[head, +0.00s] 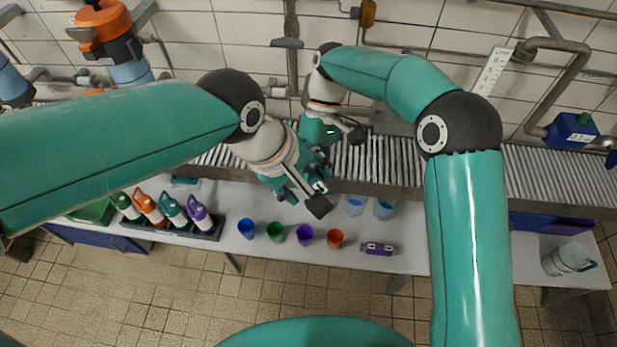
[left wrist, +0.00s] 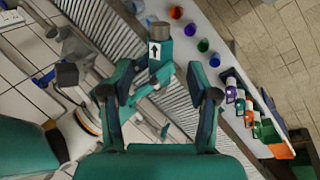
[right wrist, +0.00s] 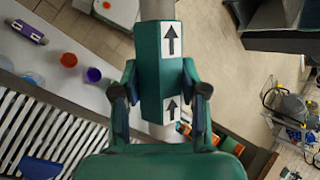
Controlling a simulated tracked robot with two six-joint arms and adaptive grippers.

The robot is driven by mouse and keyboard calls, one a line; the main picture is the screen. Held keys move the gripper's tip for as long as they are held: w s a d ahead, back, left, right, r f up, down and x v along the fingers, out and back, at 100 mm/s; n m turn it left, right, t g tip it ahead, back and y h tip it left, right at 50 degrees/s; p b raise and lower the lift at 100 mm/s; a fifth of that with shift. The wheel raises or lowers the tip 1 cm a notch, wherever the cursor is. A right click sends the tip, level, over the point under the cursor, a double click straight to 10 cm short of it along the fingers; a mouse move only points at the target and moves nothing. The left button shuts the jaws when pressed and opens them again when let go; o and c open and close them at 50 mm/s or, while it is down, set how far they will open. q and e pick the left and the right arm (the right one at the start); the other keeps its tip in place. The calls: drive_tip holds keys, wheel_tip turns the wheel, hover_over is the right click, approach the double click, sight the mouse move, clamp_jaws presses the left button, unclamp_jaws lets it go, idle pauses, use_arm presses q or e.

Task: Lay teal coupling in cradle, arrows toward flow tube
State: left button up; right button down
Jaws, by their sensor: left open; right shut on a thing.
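The teal coupling (right wrist: 152,60) is a faceted block with white labels and black arrows. In the right wrist view it stands between the fingers of my right gripper (right wrist: 160,85), which is shut on it. The arrows point up in that picture, toward a grey stub. The left wrist view shows the coupling (left wrist: 160,52) with a grey-brown stub on its end, just beyond the tips of my left gripper (left wrist: 163,78), which is open and empty. In the head view both grippers are close together over the conveyor's front edge, left gripper (head: 307,193) nearer. I cannot make out the cradle or flow tube.
A roller conveyor (head: 560,193) runs along the tiled wall. The table before it holds a rack of bottles (head: 172,230), several coloured cups (head: 304,235), a purple block (head: 378,248) and a clear jug (head: 566,259). Table between purple block and jug is partly hidden by my right arm.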

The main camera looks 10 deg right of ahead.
sight(330, 199)
use_arm(q)
drive_tip(key=x, duration=1.2)
drive_tip(key=shift+s+d, duration=0.2)
drive_tip(key=shift+d, duration=0.05)
drive_tip(key=shift+r, duration=0.1)
clamp_jaws()
use_arm(e)
drive_tip(key=shift+a, duration=0.1)
use_arm(q)
drive_tip(key=shift+w+d, duration=0.1)
use_arm(e)
drive_tip(key=c, duration=0.7)
unclamp_jaws()
drive_tip(key=shift+o, duration=0.8)
